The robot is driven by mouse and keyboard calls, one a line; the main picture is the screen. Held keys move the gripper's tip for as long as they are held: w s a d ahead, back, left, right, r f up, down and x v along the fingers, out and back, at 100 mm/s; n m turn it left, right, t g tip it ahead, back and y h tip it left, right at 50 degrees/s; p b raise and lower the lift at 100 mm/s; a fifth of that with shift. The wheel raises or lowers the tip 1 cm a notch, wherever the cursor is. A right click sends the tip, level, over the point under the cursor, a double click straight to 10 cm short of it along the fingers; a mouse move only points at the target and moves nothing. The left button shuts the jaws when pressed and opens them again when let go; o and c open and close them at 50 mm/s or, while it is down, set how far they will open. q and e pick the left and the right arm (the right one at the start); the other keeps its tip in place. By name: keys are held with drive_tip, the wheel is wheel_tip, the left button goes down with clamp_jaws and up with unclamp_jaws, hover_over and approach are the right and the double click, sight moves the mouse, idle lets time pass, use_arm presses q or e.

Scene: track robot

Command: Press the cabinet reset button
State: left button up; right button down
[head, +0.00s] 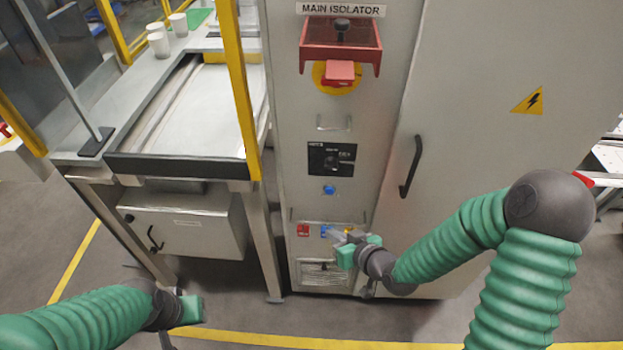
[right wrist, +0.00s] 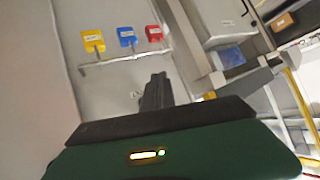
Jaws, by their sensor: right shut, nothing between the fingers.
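A round blue button (head: 329,189) is on the front of the grey cabinet (head: 290,120), below a black panel with a dial (head: 331,158). It does not show in the right wrist view. My right gripper (head: 338,237) is shut and empty, low in front of the cabinet, below the blue button and near a row of padlocks. Its closed dark fingers also show in the right wrist view (right wrist: 156,88). My left gripper (head: 168,338) is at the lower left, away from the cabinet; its fingers are too unclear to judge.
Red (head: 303,230), blue (head: 326,231) and yellow (head: 348,230) padlocks hang on a rail by my right gripper. A red-covered isolator switch (head: 341,45) is above. A black door handle (head: 411,166) juts out at right. A yellow post (head: 238,85) and worktable (head: 180,165) stand left.

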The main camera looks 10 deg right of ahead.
sight(329, 191)
drive_tip(key=w+d+r, duration=0.1)
drive_tip(key=w, duration=0.8)
drive_tip(key=shift+w+d+t, duration=0.25)
drive_tip(key=shift+w+t, duration=0.05)
drive_tip(key=shift+w, duration=0.1)
drive_tip(key=shift+w+d+r, duration=0.1)
drive_tip(key=shift+r, duration=0.05)
idle(1.9)
drive_tip(key=shift+w, duration=0.25)
drive_tip(key=shift+w+d, duration=0.15)
drive_tip(key=shift+w, duration=0.3)
idle(0.8)
drive_tip(key=shift+s, duration=0.1)
drive_tip(key=shift+s+a+p, duration=0.2)
drive_tip(key=shift+s+p, duration=0.15)
drive_tip(key=shift+s, duration=0.4)
